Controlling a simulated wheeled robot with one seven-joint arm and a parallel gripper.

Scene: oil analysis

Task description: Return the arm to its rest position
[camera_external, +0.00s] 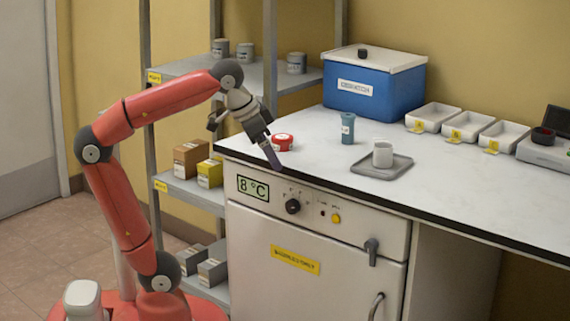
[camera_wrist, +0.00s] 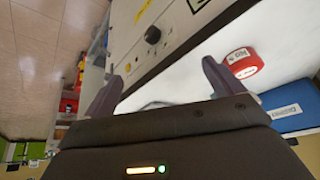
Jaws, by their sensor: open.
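My red arm rises at the left and bends over toward the counter in the external view. My gripper (camera_external: 272,154) hangs just above the counter's front left edge, tilted down. In the wrist view my gripper (camera_wrist: 160,85) shows two dark fingers spread apart with nothing between them. A red round container (camera_external: 283,142) with a white label stands on the counter right by the gripper.
A blue dispatch box (camera_external: 373,93) stands at the back. A blue-grey bottle (camera_external: 347,128) and a tray (camera_external: 372,167) with a white cup (camera_external: 382,153) are on the counter (camera_external: 310,150). White bins (camera_external: 433,116) line the back right. A shelf rack (camera_external: 190,185) with boxes stands behind my arm.

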